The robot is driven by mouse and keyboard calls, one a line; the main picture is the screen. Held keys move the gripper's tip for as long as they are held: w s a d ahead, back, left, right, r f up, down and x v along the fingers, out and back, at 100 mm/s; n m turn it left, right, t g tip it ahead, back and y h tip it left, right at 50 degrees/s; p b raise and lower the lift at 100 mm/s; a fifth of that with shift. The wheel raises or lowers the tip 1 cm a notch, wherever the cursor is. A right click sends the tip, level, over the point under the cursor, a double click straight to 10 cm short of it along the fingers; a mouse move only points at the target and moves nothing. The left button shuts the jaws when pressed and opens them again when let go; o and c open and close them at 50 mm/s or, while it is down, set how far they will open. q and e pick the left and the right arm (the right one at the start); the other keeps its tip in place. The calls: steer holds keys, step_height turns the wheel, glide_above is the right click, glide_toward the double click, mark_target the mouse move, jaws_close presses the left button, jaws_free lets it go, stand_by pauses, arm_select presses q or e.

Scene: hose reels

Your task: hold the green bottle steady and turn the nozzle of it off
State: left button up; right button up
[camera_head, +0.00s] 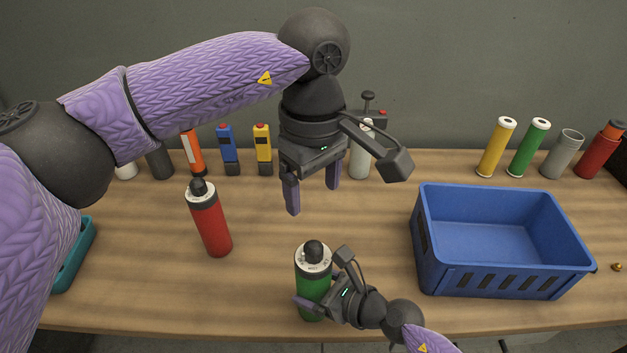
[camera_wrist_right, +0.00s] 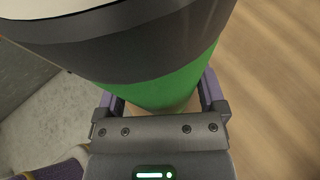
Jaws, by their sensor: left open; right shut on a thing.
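The green bottle (camera_head: 312,284) stands upright near the front edge of the table, with a white-and-grey collar and a black nozzle (camera_head: 313,250) on top. My right gripper (camera_head: 313,306) is shut around the lower green body from the right. In the right wrist view the green body (camera_wrist_right: 165,85) sits between the fingers of that gripper (camera_wrist_right: 160,100), below a dark band. My left gripper (camera_head: 312,192) is open and empty, pointing down, above and behind the nozzle and apart from it.
A blue crate (camera_head: 505,283) stands at the right. A red bottle (camera_head: 210,222) stands to the left, near a teal tray (camera_head: 75,258). Several cylinders and tools line the back, including a yellow tube (camera_head: 495,148) and a green tube (camera_head: 528,148). The table between red and green bottles is clear.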

steer(key=o, duration=1.2)
